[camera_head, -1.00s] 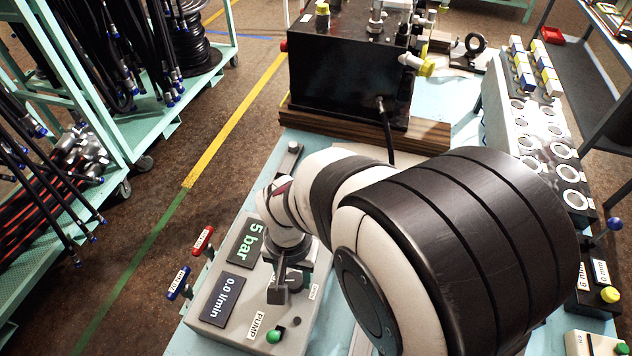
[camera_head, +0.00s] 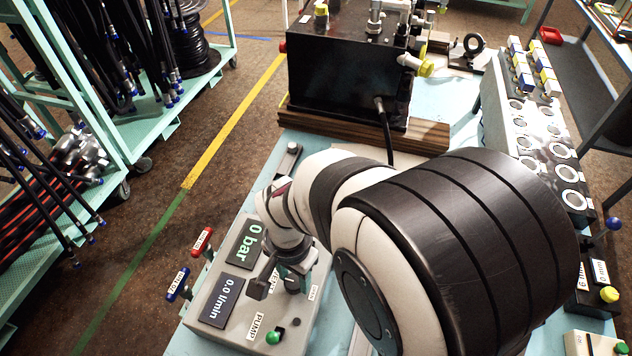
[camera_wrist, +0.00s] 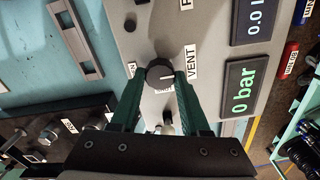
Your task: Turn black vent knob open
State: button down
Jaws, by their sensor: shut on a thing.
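The black vent knob (camera_wrist: 159,74) sits on the grey pump panel, beside the VENT label (camera_wrist: 191,62) in the wrist view. My gripper (camera_wrist: 157,80) is shut on the knob, with a green finger on either side of it. A white pointer line shows on the knob's face. In the head view my gripper (camera_head: 290,275) is over the panel, and my wrist and fingers hide most of the knob. The pressure display (camera_head: 247,243) reads 0 bar, and the flow display (camera_head: 221,300) reads 0.0 l/min.
A red handle (camera_head: 202,241) and a blue handle (camera_head: 178,284) stand at the panel's left edge. A green button (camera_head: 273,337) is near the PUMP label. A black tank (camera_head: 345,75) stands behind on the bench.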

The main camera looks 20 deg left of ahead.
aim_at(295, 280)
jog(key=shift+c, duration=1.9)
grip_release()
notch_tip(295, 280, up, 16)
